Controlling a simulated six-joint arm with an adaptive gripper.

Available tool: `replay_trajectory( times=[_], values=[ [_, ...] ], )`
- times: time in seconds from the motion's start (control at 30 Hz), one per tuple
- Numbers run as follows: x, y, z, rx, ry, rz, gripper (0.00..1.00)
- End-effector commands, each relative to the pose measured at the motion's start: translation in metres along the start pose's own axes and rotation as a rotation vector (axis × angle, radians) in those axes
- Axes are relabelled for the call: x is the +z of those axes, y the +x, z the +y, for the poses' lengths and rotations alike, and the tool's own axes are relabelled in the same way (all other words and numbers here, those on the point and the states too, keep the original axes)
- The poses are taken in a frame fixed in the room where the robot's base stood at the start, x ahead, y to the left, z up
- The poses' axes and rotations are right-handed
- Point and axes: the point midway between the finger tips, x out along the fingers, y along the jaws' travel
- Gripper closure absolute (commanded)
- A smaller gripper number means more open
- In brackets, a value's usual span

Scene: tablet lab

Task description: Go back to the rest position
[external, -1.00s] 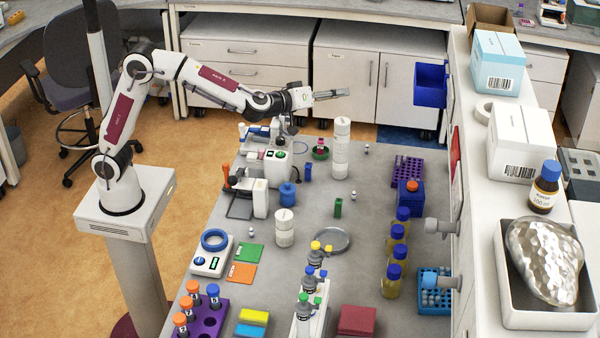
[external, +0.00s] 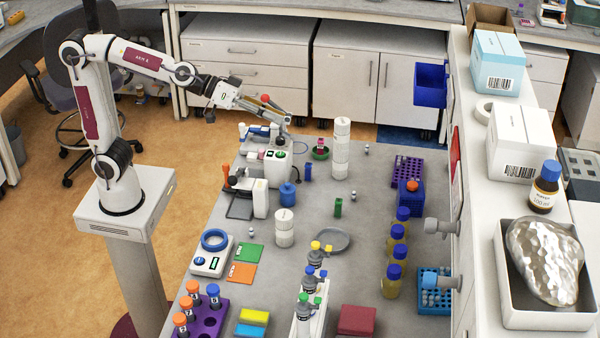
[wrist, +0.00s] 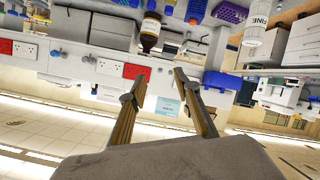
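My gripper (external: 276,109) is in the air above the far left part of the bench, near the white bench device with the green knob (external: 280,153). My arm is bent high, its forearm sloping down to the right and the gripper pointing right and slightly down. In the wrist view my gripper (wrist: 160,77) shows two fingers apart with nothing between them. A small orange-red spot shows beside the gripper in the external view; I cannot tell what it belongs to.
The grey bench (external: 310,205) holds a white canister stack (external: 341,150), a purple rack (external: 407,170), several blue-capped bottles and a blue ring on a device (external: 215,240). A raised shelf at right carries a brown bottle (external: 545,188) and white boxes. The air around my gripper looks free.

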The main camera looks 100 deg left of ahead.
Motion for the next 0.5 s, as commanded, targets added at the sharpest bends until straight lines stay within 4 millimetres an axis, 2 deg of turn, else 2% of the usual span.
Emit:
replay_trajectory(
  times=[0.03,0.23,0.5],
  values=[
    [0.011,-0.012,0.002,0.01,0.021,-0.029,0.68],
    [0.06,-0.054,0.001,0.03,0.103,-0.166,0.68],
    [0.129,-0.114,-0.019,0.009,0.213,-0.35,0.68]
  ],
)
